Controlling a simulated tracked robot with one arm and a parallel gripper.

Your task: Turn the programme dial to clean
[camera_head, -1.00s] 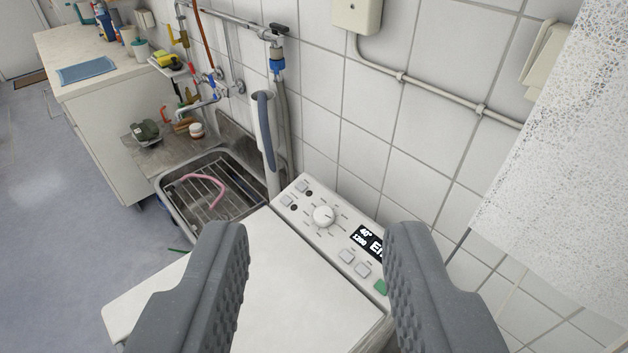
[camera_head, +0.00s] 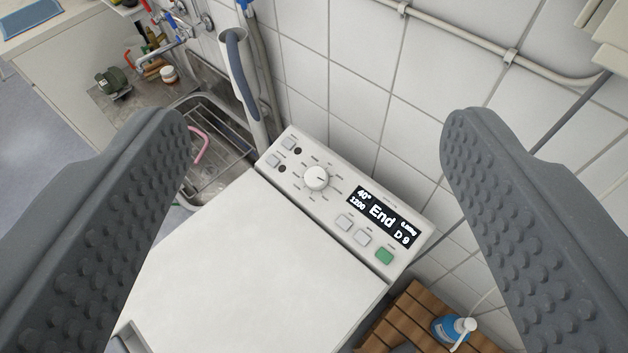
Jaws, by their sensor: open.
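The white programme dial (camera_head: 317,178) sits on the sloped control panel (camera_head: 325,211) at the back of the white top-loading washing machine (camera_head: 250,262). Small labels ring the dial, too small to read. A black display (camera_head: 382,214) to its right shows "40°", "1200", "End" and "D 9". Below the display are two pale buttons and a green button (camera_head: 384,256). My gripper (camera_head: 315,125) is open and empty. Its two grey studded fingers stand wide apart at left and right, with the dial between them in the picture. Neither finger appears to touch the panel.
A metal sink (camera_head: 205,112) with a rack and pink hose lies left of the machine. A grey drain hose (camera_head: 240,75) rises behind it by the tiled wall. The lid is clear.

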